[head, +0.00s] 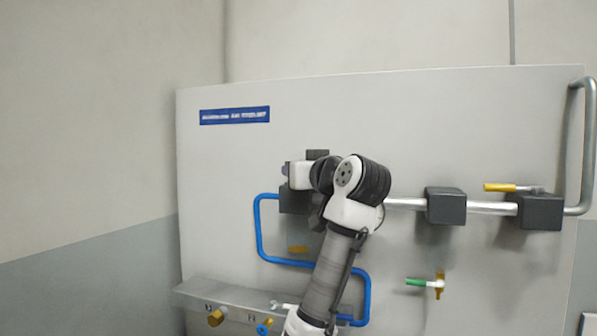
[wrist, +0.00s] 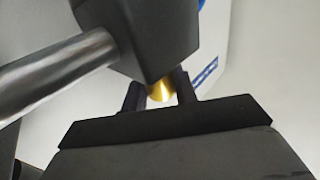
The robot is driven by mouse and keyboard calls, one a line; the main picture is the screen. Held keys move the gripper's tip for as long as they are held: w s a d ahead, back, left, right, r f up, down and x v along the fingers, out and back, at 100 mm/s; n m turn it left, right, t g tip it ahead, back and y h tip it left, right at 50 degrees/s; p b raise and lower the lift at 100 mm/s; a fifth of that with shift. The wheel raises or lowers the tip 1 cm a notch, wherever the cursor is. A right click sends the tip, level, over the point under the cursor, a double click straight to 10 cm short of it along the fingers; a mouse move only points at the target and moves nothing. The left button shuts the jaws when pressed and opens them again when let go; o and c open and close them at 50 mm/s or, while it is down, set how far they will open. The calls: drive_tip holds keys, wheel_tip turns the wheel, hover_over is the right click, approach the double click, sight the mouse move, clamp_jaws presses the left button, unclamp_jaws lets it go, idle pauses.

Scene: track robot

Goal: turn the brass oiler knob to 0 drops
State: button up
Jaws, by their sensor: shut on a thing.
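The brass oiler knob (wrist: 160,90) shows as a small golden piece under a dark block (wrist: 140,35) in the wrist view. My gripper (wrist: 159,92) has one dark finger on each side of it and is shut on it. The knob's markings and drop setting cannot be read. In the head view my arm's white and black wrist covers the area by the left dark block (head: 293,201), and the knob and fingertips cannot be made out there.
A silver pipe runs right to other dark blocks (head: 446,206) and a yellow lever (head: 500,187). A blue hose (head: 258,225) loops beside my arm. A green-handled valve (head: 416,282) sits lower right. A shelf (head: 225,297) bears brass and blue fittings.

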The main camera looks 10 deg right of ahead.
drive_tip(key=o, duration=0.9)
drive_tip(key=shift+o, duration=0.2)
drive_tip(key=b+v, duration=0.5)
drive_tip(key=v, duration=0.9)
drive_tip(key=shift+w+a, duration=0.1)
